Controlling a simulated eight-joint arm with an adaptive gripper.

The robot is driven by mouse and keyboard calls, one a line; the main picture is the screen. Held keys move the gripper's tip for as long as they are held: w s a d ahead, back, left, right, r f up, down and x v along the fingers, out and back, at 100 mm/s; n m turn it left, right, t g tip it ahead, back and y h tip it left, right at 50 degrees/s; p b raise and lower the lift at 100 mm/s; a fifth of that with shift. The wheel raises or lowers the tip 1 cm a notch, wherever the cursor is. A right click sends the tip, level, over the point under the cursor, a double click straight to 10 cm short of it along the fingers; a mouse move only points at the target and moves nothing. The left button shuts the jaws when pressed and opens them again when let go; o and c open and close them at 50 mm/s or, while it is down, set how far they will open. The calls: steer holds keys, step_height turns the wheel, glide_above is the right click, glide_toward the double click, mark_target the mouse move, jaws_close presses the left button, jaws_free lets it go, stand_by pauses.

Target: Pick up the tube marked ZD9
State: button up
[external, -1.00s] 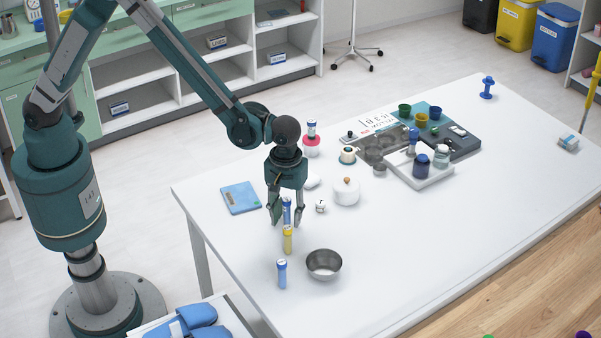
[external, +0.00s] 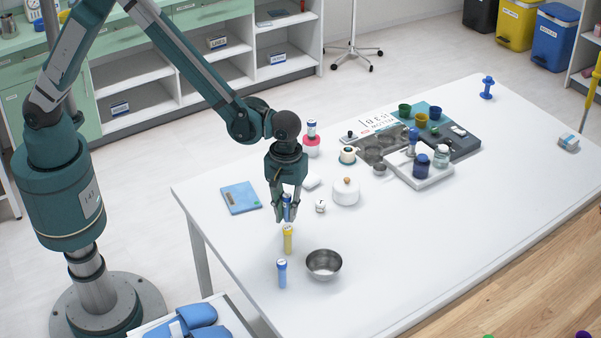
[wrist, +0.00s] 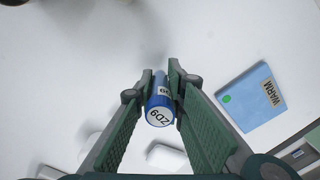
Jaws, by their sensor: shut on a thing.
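A blue tube marked ZD9 (wrist: 159,110) stands between the finger pads in the wrist view, its white cap label facing the camera. It also shows in the external view (external: 287,203), partly covered by the fingers. My gripper (external: 285,212) is shut on this tube near its top, over the table; its fingers also show in the wrist view (wrist: 161,90). Whether the tube's foot touches the table is hidden. A yellow tube (external: 288,240) stands upright just in front of it, and another blue tube (external: 282,273) stands nearer the front edge.
A steel bowl (external: 323,264) stands right of the front tubes. A white lidded pot (external: 346,191) and a small labelled cube (external: 320,206) are right of my gripper. A blue pad marked WARM (wrist: 247,96) lies to its left in the external view (external: 240,197). The table's right front is clear.

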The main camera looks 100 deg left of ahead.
mark_target(286, 195)
step_height(286, 195, up, 8)
steer(key=shift+r, duration=0.25)
stand_by(0.8)
